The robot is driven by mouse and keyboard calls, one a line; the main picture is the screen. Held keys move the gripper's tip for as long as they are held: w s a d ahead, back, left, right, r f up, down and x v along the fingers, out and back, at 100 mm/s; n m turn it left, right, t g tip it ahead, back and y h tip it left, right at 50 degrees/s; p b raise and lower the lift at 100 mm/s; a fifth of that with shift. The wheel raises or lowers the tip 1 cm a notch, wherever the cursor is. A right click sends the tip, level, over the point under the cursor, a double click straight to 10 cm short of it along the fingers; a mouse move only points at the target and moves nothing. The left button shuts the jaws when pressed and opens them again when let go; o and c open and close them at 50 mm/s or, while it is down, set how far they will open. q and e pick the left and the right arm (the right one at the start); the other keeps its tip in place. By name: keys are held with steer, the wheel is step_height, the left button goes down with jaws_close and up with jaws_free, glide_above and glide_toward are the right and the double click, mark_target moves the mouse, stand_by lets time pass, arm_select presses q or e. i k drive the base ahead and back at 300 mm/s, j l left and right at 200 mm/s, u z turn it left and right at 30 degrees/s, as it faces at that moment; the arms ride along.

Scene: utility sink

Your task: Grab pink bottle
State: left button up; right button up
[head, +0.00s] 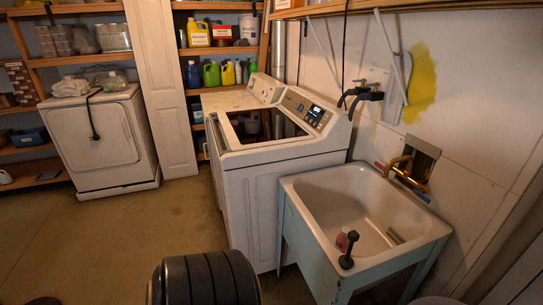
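A small dark pink or reddish thing (342,241) sits inside the utility sink (297,192), near its front left wall; it may be the pink bottle, but it is too small and dim to be sure. A black upright thing (348,249) with a wide dark base stands right beside it and partly hides it. Neither of my grippers shows in the head view.
A washing machine (265,188) stands left of the sink. A small metallic object (394,236) lies in the basin. Shelves at the back hold a yellow jug (198,35) and several bottles. A black ribbed object (208,280) fills the bottom middle. Floor on the left is clear.

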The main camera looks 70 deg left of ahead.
mark_target(342, 243)
steer(key=j+u, duration=0.15)
steer(key=u, duration=1.2)
steer(key=i+j+z, duration=0.2)
steer(key=j, duration=0.3)
steer(key=i+j+z, duration=0.2)
steer(key=j, duration=0.3)
steer(key=i+j+z, duration=0.2)
steer(key=j, duration=0.35)
steer(key=j+z, duration=0.2)
steer(key=j, duration=0.35)
steer(key=j+z, duration=0.2)
steer(key=j, duration=0.35)
